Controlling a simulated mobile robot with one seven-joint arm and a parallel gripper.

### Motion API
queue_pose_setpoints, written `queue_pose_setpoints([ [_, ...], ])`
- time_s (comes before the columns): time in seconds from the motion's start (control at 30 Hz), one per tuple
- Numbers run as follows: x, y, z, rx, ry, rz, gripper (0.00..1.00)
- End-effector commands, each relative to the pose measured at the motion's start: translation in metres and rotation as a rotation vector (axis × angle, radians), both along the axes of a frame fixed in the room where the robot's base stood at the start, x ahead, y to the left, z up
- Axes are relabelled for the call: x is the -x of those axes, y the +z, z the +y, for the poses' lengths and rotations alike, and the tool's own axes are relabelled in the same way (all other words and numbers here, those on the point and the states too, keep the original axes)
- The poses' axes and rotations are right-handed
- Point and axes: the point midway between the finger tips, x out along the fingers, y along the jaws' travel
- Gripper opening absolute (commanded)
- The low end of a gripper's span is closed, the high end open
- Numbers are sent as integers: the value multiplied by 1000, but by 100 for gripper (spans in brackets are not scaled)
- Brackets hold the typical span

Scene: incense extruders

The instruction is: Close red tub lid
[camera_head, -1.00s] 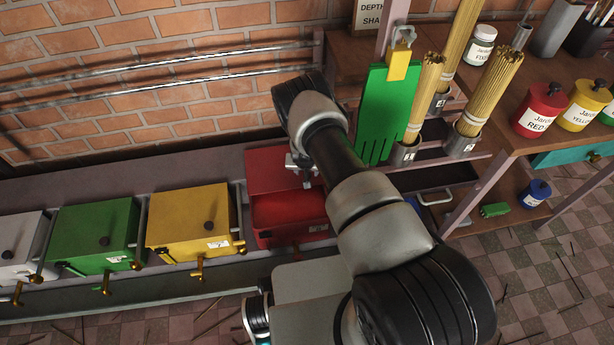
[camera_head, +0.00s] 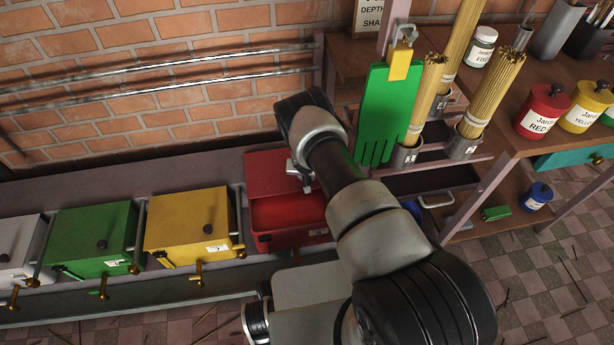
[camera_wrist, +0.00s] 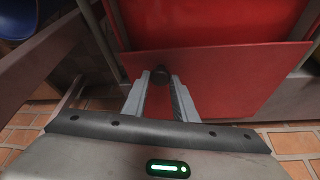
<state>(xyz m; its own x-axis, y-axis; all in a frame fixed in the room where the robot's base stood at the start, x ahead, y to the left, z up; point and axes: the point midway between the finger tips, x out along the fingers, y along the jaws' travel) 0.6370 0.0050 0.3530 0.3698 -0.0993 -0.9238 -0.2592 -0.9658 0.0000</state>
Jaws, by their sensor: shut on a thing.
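The red tub (camera_head: 288,218) stands in the row of tubs, with its red inside showing. Its red lid (camera_head: 275,172) is open, raised at the back of the tub on the wall side. My gripper (camera_head: 301,176) is at the lid's right part. In the wrist view the lid (camera_wrist: 225,80) is a flat red panel, and my gripper (camera_wrist: 160,85) is shut on its dark round knob (camera_wrist: 159,75). The red tub (camera_wrist: 210,20) shows beyond the lid. My arm hides the tub's right side in the head view.
The yellow tub (camera_head: 188,222), green tub (camera_head: 92,236) and a grey tub (camera_head: 18,247) stand to the left with lids shut. To the right are a hanging green board (camera_head: 385,110), incense bundles (camera_head: 492,95) and a shelf with jars. A brick wall (camera_head: 200,110) is close behind.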

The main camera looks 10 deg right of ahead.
Motion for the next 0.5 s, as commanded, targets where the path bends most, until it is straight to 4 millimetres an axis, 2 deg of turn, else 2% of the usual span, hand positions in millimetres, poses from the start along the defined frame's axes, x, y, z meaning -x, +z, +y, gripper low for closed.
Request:
queue_pose_setpoints([
  [0.17,15,3,0,0,0,4,0],
  [0.27,34,5,0,-1,0,6,0],
  [0.5,94,4,0,0,-1,8,0],
])
